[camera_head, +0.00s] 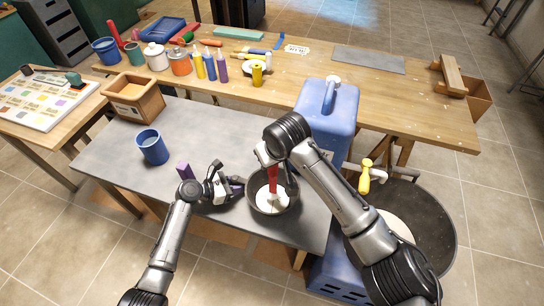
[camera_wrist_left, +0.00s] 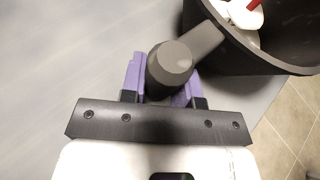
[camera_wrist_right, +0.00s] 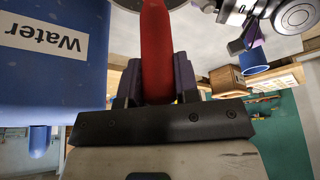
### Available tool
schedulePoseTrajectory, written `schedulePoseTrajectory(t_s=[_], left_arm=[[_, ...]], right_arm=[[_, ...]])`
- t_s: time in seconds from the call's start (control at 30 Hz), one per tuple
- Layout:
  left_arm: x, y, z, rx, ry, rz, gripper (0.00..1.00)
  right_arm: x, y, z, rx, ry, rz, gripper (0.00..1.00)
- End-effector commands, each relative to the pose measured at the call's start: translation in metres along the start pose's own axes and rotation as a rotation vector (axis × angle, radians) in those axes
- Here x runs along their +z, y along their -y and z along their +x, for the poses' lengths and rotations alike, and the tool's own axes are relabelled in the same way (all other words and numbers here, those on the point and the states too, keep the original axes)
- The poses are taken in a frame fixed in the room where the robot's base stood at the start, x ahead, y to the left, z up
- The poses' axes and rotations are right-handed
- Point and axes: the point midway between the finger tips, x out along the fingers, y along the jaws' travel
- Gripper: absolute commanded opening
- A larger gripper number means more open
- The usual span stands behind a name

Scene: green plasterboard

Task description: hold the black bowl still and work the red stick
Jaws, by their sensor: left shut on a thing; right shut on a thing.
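The black bowl (camera_head: 256,201) stands on the grey table top near its right front part, with a white bottom or white content inside. A grey handle (camera_wrist_left: 205,42) sticks out from its side. My left gripper (camera_head: 238,186) is shut on this handle, with purple fingers (camera_wrist_left: 132,78) on either side of it. The red stick (camera_head: 272,176) stands in the bowl with a white piece at its lower end. My right gripper (camera_head: 268,155) is shut on the stick's upper part; in the right wrist view the red stick (camera_wrist_right: 155,50) runs between the purple fingers.
A blue mug (camera_head: 152,147) and a wooden box (camera_head: 133,97) stand left on the grey table (camera_head: 215,131). A blue water container (camera_head: 327,112) stands close behind the right arm. A round black tub (camera_head: 430,215) is at the right. Bottles and jars line the back bench.

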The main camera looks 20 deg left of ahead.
Motion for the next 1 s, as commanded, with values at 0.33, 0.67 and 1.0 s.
schedulePoseTrajectory(t_s=[0.33,0.67,1.0], left_arm=[[0.0,0.0,0.0,0.0,-0.001,0.0,0.0],[0.0,0.0,0.0,0.0,-0.001,0.0,0.0],[0.0,0.0,0.0,0.0,-0.001,0.0,0.0]], right_arm=[[-0.003,0.0,-0.005,0.0,-0.001,0.0,0.01],[-0.005,0.0,-0.011,0.0,-0.001,0.0,0.01],[-0.007,0.0,-0.017,0.0,-0.001,0.0,0.01]])
